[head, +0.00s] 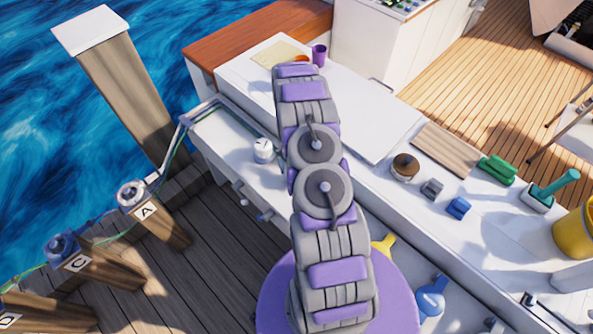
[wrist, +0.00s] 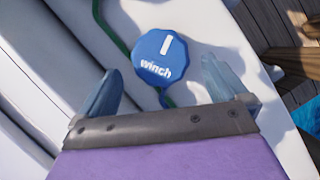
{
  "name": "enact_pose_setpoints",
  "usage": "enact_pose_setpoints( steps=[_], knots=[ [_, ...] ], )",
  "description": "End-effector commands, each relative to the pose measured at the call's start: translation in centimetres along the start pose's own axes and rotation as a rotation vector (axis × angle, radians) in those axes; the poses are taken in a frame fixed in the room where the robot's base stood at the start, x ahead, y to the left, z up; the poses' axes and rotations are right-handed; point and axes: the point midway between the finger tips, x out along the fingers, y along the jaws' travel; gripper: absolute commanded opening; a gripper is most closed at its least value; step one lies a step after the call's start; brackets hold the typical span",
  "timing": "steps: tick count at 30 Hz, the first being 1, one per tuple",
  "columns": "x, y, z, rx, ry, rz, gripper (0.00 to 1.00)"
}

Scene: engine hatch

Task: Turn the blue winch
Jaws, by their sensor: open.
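The blue winch (wrist: 165,52) is a round blue disc with a scalloped edge, a white bar mark and the word "winch". It sits on a white surface in the wrist view. My gripper (wrist: 160,66) is open, with one bluish finger on each side of the disc's lower part. Gaps show between both fingers and the disc, and nothing is held. I cannot tell the height of the fingers over it. In the head view my arm covers the middle, and neither the gripper nor the blue disc can be made out.
A green rope (wrist: 110,28) runs beside the disc. In the head view a white winch-like drum (head: 263,151) stands left of my arm. A brown-topped jar (head: 405,167) and blue block (head: 458,208) sit right on the white deck.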

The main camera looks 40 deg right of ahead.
Motion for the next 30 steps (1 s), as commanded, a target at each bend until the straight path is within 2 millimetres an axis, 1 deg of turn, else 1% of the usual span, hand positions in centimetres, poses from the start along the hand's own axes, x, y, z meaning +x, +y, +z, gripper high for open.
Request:
enact_pose_setpoints(
  steps=[1,6,12,15,18,21,30],
  knots=[
    [-1.5,0.0,-0.1,0.000,0.005,0.000,1.00],
    [-5.5,0.0,-0.3,0.000,0.010,0.001,1.00],
    [-9.4,0.0,-0.2,-0.001,0.005,0.000,1.00],
    [-10.8,0.0,-0.3,-0.001,0.006,0.000,1.00],
    [-11.7,0.0,-0.3,-0.001,0.004,0.000,1.00],
    [-12.1,0.1,-0.2,-0.001,0.000,-0.001,1.00],
    [-12.3,0.1,-0.2,-0.001,0.000,-0.001,1.00]
  ],
)
